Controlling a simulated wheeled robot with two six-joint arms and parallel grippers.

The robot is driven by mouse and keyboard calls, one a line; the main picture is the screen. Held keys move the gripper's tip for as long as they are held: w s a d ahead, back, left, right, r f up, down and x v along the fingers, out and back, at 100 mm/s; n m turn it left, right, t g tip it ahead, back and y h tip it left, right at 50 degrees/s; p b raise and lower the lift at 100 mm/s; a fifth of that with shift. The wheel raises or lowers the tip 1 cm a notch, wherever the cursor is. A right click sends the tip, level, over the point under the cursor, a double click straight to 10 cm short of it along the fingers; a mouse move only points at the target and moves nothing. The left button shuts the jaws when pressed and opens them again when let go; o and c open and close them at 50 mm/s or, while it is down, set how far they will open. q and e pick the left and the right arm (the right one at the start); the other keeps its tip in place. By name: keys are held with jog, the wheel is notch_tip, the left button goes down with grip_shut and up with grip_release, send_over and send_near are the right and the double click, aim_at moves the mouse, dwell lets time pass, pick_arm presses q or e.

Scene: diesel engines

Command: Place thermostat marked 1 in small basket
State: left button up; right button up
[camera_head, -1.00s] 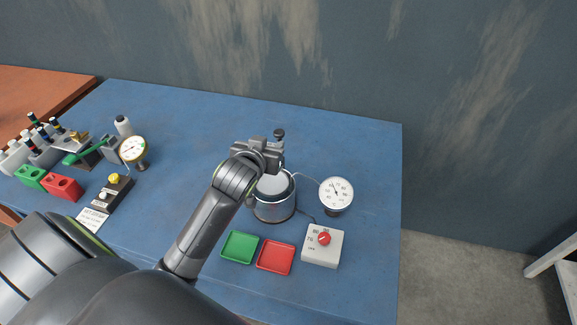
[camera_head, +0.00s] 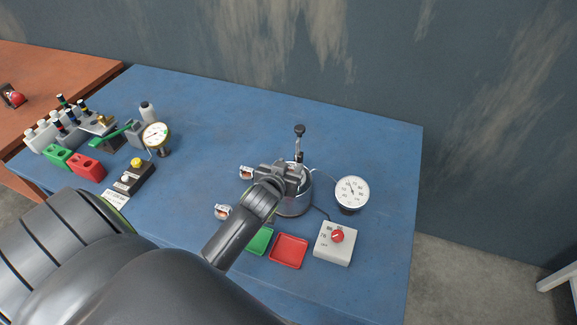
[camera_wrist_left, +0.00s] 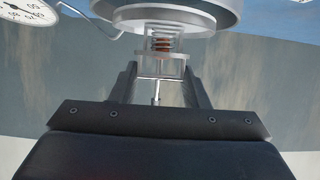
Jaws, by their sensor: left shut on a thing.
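My left gripper (camera_head: 292,172) is over the silver pot (camera_head: 292,202), beside an upright rod with a black knob (camera_head: 300,131). In the left wrist view its fingers (camera_wrist_left: 158,88) are shut on a small thermostat (camera_wrist_left: 160,45) with a copper-coloured spring. A clear or wire frame (camera_wrist_left: 162,70), which looks like the small basket, shows around or behind it; I cannot tell how far the thermostat is inside. Its number is not visible. Two more thermostats (camera_head: 246,173) (camera_head: 223,211) lie on the table left of the pot, their marks too small to read. My right gripper is out of view.
A dial gauge (camera_head: 352,192) and a white control box with a red knob (camera_head: 337,236) stand right of the pot. Green (camera_head: 259,241) and red (camera_head: 288,252) trays lie in front. Bottles and a second gauge (camera_head: 156,136) stand at left. The table's back middle is clear.

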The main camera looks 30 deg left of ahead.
pick_arm(q)
jog(key=shift+f, duration=0.1)
jog(key=o, duration=1)
jog(key=b+v, duration=0.2)
jog(key=v, duration=1)
